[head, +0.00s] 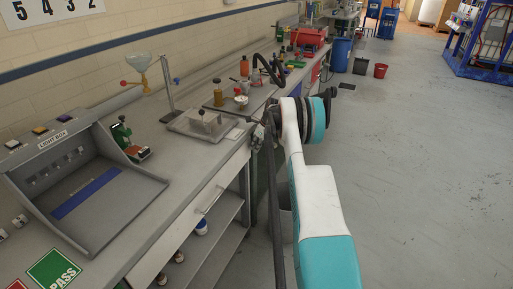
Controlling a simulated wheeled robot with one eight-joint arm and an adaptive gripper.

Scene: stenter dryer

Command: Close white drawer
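A long pale grey-white drawer front (186,222) with a bar handle (211,201) sits under the grey bench top at the left, above open shelves. It looks close to the bench's front edge; I cannot tell whether a gap is left. My white and teal arm reaches up from the bottom right. Its dark end, where my gripper (267,124) seems to be, is beside the far end of this drawer front, at about bench-top height. The fingers are small and partly hidden by my arm, so their opening and any contact with the drawer do not show.
The bench (172,141) carries a light box (110,212), a grey plate fixture (203,124), bottles and a red machine (308,37). Bottles stand on the shelf below. A red bucket (381,70) is farther back.

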